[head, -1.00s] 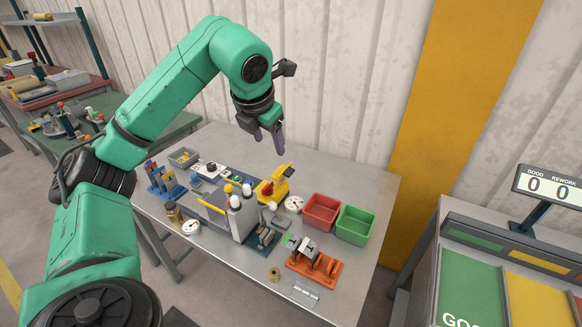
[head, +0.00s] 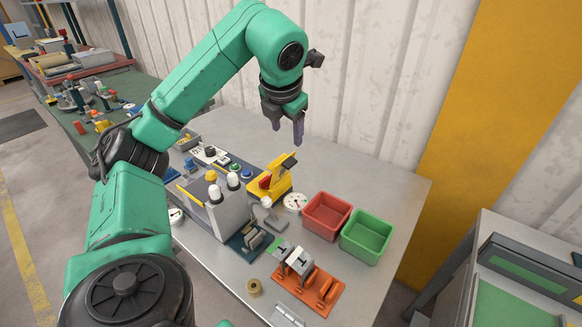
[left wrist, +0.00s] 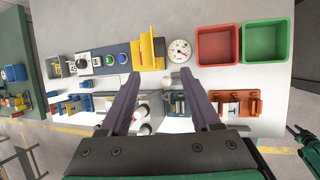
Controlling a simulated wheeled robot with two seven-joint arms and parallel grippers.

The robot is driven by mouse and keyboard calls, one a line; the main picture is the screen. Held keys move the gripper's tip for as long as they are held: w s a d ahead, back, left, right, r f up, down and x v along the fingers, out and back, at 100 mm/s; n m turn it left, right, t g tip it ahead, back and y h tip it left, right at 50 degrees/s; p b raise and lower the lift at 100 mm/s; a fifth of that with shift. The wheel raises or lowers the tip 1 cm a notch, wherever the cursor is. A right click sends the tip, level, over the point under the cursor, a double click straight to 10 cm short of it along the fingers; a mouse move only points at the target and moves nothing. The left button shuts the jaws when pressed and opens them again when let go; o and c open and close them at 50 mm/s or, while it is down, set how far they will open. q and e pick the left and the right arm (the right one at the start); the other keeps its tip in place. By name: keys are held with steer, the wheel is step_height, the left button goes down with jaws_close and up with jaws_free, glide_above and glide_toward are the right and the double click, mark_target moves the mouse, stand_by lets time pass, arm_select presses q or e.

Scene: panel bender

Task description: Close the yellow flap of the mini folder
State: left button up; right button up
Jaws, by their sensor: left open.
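The yellow mini folder (head: 270,182) stands on the grey table behind the grey machine block, with a red part on its front. Its yellow flap (head: 284,166) sticks up at a slant. In the left wrist view the yellow folder (left wrist: 146,50) is at the top middle, seen from above. My left gripper (head: 287,132) is open and empty, pointing down in the air above and behind the folder. In the left wrist view its fingers (left wrist: 161,75) are spread below the folder. A dark and green piece, probably my right arm, shows at that view's right edge; its jaws are unclear.
A white dial (head: 295,202), a red bin (head: 327,214) and a green bin (head: 366,235) stand right of the folder. An orange fixture (head: 308,288) is at the front. Buttons and a grey block (head: 229,214) with white-topped posts stand left. The back table strip is clear.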

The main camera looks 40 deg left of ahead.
arm_select(q)
glide_toward(290, 163)
steer(key=p+x, duration=0.1)
steer(key=x, duration=0.7)
steer(key=shift+w+a+p, duration=0.15)
steer(key=shift+w+p, duration=0.05)
steer(key=shift+p, duration=0.15)
arm_select(e)
steer(key=shift+w+r, duration=0.75)
steer(key=shift+r, duration=0.15)
arm_select(q)
jaws_close()
arm_select(e)
steer(key=shift+s, duration=0.1)
arm_select(q)
steer(key=shift+s, duration=0.1)
